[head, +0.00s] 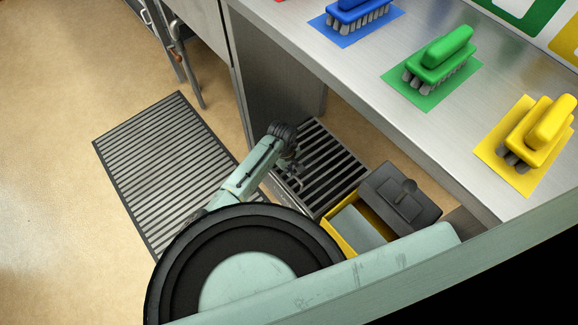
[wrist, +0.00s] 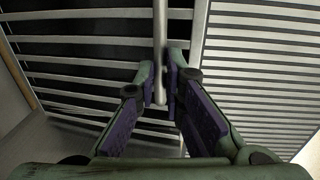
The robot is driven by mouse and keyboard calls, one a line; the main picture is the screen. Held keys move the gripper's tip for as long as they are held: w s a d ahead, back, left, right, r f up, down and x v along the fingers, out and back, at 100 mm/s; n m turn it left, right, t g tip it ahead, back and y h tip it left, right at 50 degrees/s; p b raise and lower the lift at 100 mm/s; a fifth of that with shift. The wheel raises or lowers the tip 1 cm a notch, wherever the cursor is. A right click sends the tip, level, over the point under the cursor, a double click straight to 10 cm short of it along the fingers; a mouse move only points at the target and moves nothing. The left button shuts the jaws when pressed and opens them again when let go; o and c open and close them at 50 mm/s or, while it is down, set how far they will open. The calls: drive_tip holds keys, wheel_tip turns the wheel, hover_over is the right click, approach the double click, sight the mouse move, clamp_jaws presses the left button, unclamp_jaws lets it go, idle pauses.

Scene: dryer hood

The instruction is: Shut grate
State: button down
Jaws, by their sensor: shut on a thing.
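Two slatted grate panels show in the head view. One, with pale slats in a dark frame (head: 165,165), lies left of my arm. The other, with dark gaps between its bars (head: 330,168), is right of my gripper, below the counter. My gripper (head: 293,172) is low beside this dark panel. In the wrist view, my gripper (wrist: 168,82) has its fingers closed around a thin grey bar (wrist: 160,40), which looks like a handle. The dark-gapped panel (wrist: 80,48) is left of the bar and the pale panel (wrist: 262,75) right of it. How the panels join is unclear.
A yellow bin (head: 345,238) with a dark lid (head: 400,197) stands close to the dark panel. A steel counter (head: 365,75) with blue, green and yellow brushes overhangs at right. Tan floor (head: 60,230) is open at left.

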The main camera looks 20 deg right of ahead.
sight(287, 177)
drive_tip(key=shift+s+a+f+h+b, duration=0.15)
drive_tip(key=shift+a+f+b, duration=0.1)
drive_tip(key=shift+f, duration=0.25)
drive_tip(key=shift+w+a+f+h+b, duration=0.1)
drive_tip(key=shift+f+h+b, duration=0.15)
drive_tip(key=shift+f, duration=0.3)
drive_tip(key=shift+s+a+f+h+b, duration=0.1)
drive_tip(key=shift+a+f+b, duration=0.15)
drive_tip(key=shift+f, duration=0.25)
drive_tip(key=c, duration=1.9)
unclamp_jaws()
drive_tip(key=shift+d+f, duration=0.1)
drive_tip(key=shift+f, duration=0.05)
drive_tip(key=shift+o, duration=1.1)
wheel_tip(287, 177, up, 12)
drive_tip(key=a, duration=0.2)
drive_tip(key=shift+s+a, duration=0.2)
drive_tip(key=shift+s, duration=0.25)
